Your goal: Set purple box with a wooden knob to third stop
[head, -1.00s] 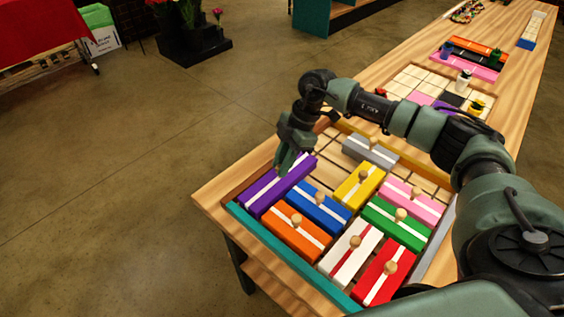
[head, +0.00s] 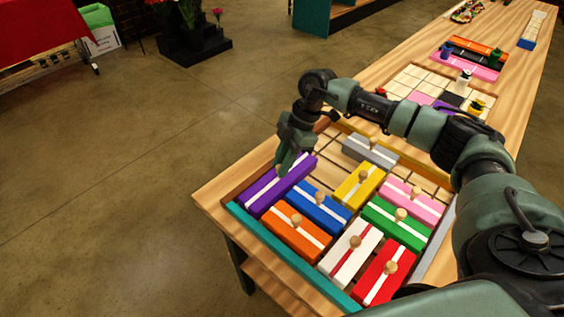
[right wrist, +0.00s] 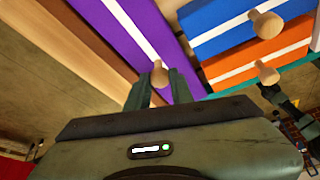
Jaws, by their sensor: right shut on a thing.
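The purple box (head: 262,197) with a white stripe lies along the left edge of the tray, by the teal rim (head: 277,250). My right gripper (head: 285,172) is over its far part, fingers pointing down. In the right wrist view the purple box (right wrist: 146,35) runs away from the gripper, and its wooden knob (right wrist: 159,74) sits between the two fingers (right wrist: 160,86). The gripper is shut on this knob. In the head view the fingers mostly hide the knob. My left gripper is not in view.
The blue box (head: 316,206) and orange box (head: 293,234) lie right of the purple one. Yellow (head: 357,187), grey (head: 371,151), pink, green, white and red boxes fill more of the tray. Bare tray floor (head: 328,166) shows between the purple and grey boxes.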

